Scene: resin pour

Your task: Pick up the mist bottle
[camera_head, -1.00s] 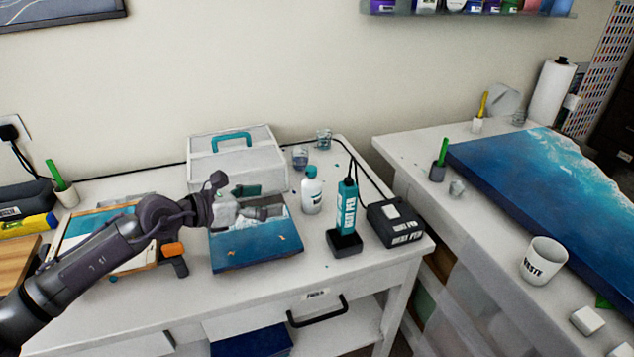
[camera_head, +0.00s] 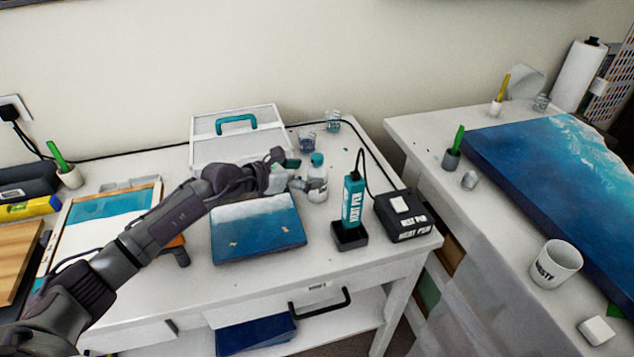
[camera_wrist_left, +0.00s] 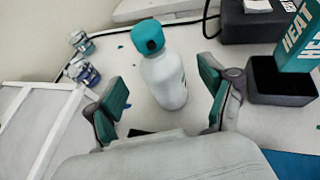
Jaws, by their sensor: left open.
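The mist bottle (camera_head: 317,180) is white with a teal cap and stands upright on the white table. It also shows in the left wrist view (camera_wrist_left: 163,75). My left gripper (camera_head: 296,174) reaches it from the left in the head view. In the left wrist view its two teal-padded fingers (camera_wrist_left: 164,98) are spread wide, one on each side of the bottle, with gaps to it. The bottle's base is near the palm side. My right gripper is not in view.
The teal heat pen (camera_head: 353,200) stands in a black holder right of the bottle, beside a black box (camera_head: 402,215). Small glass cups (camera_head: 306,140) stand behind. A white case (camera_head: 238,142) is behind left.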

